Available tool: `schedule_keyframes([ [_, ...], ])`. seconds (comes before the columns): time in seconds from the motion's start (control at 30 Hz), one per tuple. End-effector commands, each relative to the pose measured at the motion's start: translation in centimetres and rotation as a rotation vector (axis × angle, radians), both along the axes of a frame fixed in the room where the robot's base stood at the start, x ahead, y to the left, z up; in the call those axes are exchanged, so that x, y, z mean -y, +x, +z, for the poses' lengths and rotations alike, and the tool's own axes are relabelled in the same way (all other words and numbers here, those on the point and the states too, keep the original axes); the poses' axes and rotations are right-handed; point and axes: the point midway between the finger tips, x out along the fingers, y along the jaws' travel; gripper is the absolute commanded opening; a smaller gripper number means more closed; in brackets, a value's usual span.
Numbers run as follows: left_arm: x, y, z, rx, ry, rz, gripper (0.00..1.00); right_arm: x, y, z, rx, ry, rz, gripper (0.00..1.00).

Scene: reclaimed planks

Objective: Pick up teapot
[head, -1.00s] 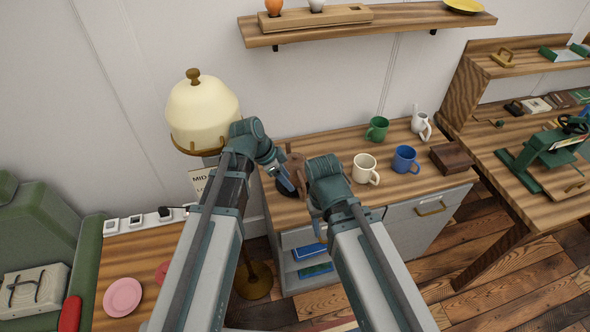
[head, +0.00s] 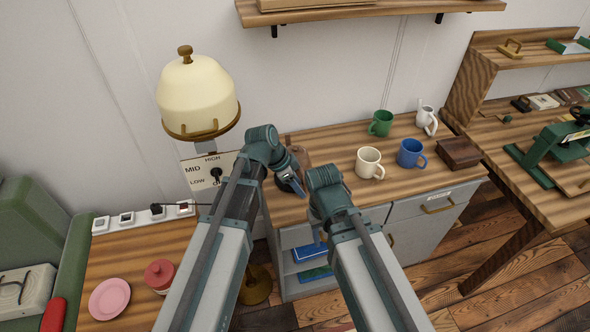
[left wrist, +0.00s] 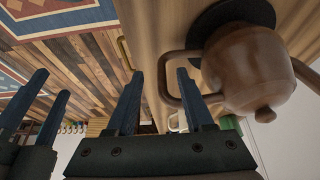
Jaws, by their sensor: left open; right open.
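The brown teapot (head: 296,158) stands at the left end of the wooden-topped cabinet, partly hidden behind my left arm in the head view. In the left wrist view the teapot (left wrist: 250,70) is large at the right, with its lid knob low and its angular handle (left wrist: 164,80) toward the left. My left gripper (left wrist: 160,95) is open and close to it. The handle's outer bar shows between the two fingers; I cannot tell whether they touch it. My right gripper (head: 317,232) is open and empty, lower, by the cabinet's front.
A cream mug (head: 368,161), blue mug (head: 410,152), green mug (head: 380,122), white mug (head: 427,118) and wooden box (head: 460,152) stand to the right on the cabinet (head: 335,145). A dark round mat (left wrist: 215,18) lies under the teapot. A tall cream lamp (head: 197,95) stands left.

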Motion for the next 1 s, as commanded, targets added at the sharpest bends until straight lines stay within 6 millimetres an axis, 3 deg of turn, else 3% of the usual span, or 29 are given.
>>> schedule_keyframes([
  [0.17,0.2,0.1,-0.5,0.0,0.0,0.0,0.52,0.0,0.0,-0.5,0.0,0.0,0.0,0.5],
  [0.53,2.0,0.9,-4.5,0.0,0.0,-0.001,0.52,0.0,0.0,-4.5,0.0,0.0,0.0,0.5],
  [0.83,2.2,0.9,-4.5,0.0,0.0,0.0,0.52,0.0,0.0,-4.5,0.0,0.0,0.0,0.5],
  [1.0,2.2,0.9,-4.5,0.0,0.0,0.0,0.24,0.0,0.0,-4.5,0.0,0.0,0.0,0.5],
])
